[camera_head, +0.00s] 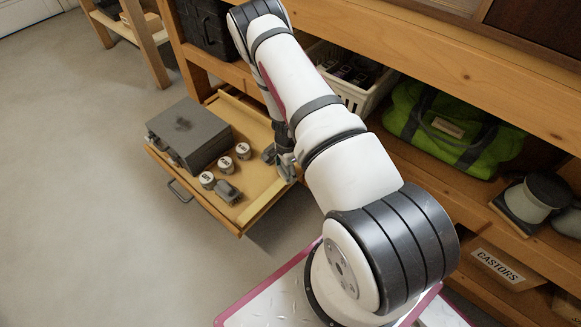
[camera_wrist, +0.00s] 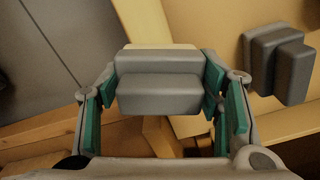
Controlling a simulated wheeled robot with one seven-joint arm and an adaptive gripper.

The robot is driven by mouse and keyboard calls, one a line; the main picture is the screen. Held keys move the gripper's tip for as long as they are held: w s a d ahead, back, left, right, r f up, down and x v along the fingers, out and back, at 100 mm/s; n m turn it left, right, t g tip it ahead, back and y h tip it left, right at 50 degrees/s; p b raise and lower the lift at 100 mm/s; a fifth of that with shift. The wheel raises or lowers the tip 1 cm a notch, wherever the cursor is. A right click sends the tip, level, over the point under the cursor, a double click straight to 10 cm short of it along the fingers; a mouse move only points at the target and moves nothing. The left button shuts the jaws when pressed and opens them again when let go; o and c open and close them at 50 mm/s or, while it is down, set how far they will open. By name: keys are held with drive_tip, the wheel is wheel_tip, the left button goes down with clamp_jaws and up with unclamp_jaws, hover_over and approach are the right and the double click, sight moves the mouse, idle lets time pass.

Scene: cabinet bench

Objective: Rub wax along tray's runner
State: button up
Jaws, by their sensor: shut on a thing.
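My gripper (camera_head: 286,166) is low over the right side of the pulled-out wooden tray (camera_head: 246,208). In the wrist view its green-padded fingers (camera_wrist: 163,82) are shut on a grey stepped block (camera_wrist: 158,97). A pale cream strip (camera_wrist: 160,47) shows at the block's far edge; it may be wax. A second grey stepped block (camera_wrist: 280,62) lies in the tray, to the right in the wrist view. I cannot tell whether the held block touches the tray. I cannot clearly make out the runner.
A grey box (camera_head: 188,134) and several white tins (camera_head: 225,164) stand in the tray. A grey block (camera_head: 228,191) lies near its front corner. A white basket (camera_head: 345,95) and a green bag (camera_head: 450,130) sit on the shelf. The floor at left (camera_head: 70,200) is clear.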

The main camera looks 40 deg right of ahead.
drive_tip(key=shift+s+a+b, duration=0.15)
drive_tip(key=shift+a+b, duration=0.05)
drive_tip(key=shift+a, duration=0.65)
drive_tip(key=shift+s+a+b, duration=0.15)
drive_tip(key=shift+a, duration=0.7)
drive_tip(key=shift+r, duration=0.1)
drive_tip(key=shift+d, duration=0.1)
drive_tip(key=shift+w+d+b, duration=0.2)
drive_tip(key=shift+d, duration=0.85)
drive_tip(key=shift+w+d+b, duration=0.2)
drive_tip(key=shift+d, duration=0.8)
drive_tip(key=shift+w+d+b, duration=0.2)
drive_tip(key=shift+d, duration=0.85)
drive_tip(key=shift+s+a, duration=0.2)
drive_tip(key=shift+a, duration=0.85)
drive_tip(key=shift+s+a, duration=0.2)
drive_tip(key=shift+a, duration=0.9)
drive_tip(key=shift+s+a, duration=0.2)
drive_tip(key=shift+a, duration=0.85)
drive_tip(key=shift+r+p, duration=1.85)
drive_tip(key=shift+r, duration=1.05)
